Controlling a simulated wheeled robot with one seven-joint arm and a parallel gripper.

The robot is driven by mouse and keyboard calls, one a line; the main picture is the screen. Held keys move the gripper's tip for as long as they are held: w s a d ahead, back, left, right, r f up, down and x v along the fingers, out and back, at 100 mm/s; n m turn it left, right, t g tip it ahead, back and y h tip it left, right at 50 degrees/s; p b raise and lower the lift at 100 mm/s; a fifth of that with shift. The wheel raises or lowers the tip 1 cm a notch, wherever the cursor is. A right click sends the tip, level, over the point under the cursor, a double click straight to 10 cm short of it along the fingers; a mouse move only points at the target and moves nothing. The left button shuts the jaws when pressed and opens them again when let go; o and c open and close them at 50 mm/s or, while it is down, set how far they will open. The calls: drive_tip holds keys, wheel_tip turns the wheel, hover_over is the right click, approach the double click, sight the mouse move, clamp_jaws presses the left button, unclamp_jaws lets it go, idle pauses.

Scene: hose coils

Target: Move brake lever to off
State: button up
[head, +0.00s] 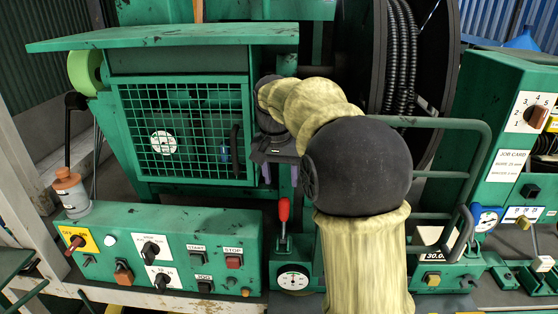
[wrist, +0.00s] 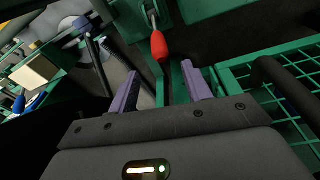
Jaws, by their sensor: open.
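A lever with a red handle (head: 283,209) stands upright above a round gauge on a green housing in the head view. It is the likeliest brake lever, but I can read no brake or off label by it. In the wrist view the red handle (wrist: 159,46) lies just beyond the fingertips, in line with the gap between them. My gripper (wrist: 160,69) is open and empty, with its two purple fingers apart and not visibly touching the handle. In the head view my gripper (head: 280,178) is partly hidden by my arm and sits above the red handle.
A green control panel (head: 130,220) with knobs and STOP and START buttons is left of the lever. A mesh guard (head: 185,130) stands behind it. A hose reel (head: 400,60) is at the back. A green tube rail (head: 480,150) is at the right.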

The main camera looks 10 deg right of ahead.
drive_tip(key=r, duration=0.5)
drive_tip(key=shift+s+a+r, duration=0.25)
drive_tip(key=shift+a+r, duration=0.05)
drive_tip(key=shift+r, duration=0.05)
